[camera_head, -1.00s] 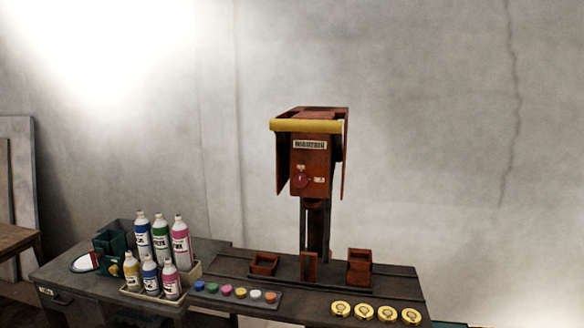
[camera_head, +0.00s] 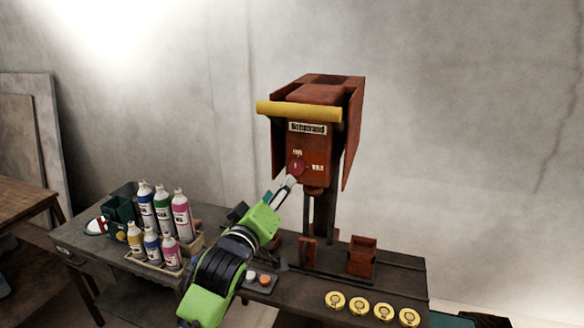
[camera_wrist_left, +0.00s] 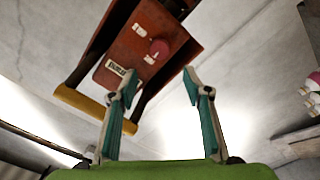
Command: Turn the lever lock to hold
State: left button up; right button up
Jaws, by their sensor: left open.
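The lever lock is a round dark red knob (camera_head: 297,167) on the front of the rust-red machine head (camera_head: 320,150), with small white labels above it and to its right. The label words are too small to read surely. My left gripper (camera_head: 286,186) is just below and in front of the knob, fingers pointing up at it. In the left wrist view the knob (camera_wrist_left: 159,48) lies beyond the fingertips, and my left gripper (camera_wrist_left: 160,82) is open with nothing between its fingers. Whether a fingertip touches the knob cannot be told. My right gripper is not in view.
A yellow bar (camera_head: 298,111) crosses the head above the knob, with side panels at both sides. The bench holds bottles in a tray (camera_head: 190,247) at left, a red-brown open box (camera_head: 362,262), and several gold discs (camera_head: 384,311) at front right.

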aim_at(295, 169)
pick_arm(q)
jog(key=p+x, duration=0.2)
jog(key=x, duration=0.8)
jog(key=shift+p, duration=0.3)
jog(key=shift+w+d+f, duration=0.15)
jog(key=shift+w+d, duration=0.2)
jog(key=shift+w, duration=0.25)
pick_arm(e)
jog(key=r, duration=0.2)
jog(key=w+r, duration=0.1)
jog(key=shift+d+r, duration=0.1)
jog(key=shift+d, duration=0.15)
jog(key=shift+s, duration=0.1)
pick_arm(q)
jog(key=c, duration=1.1)
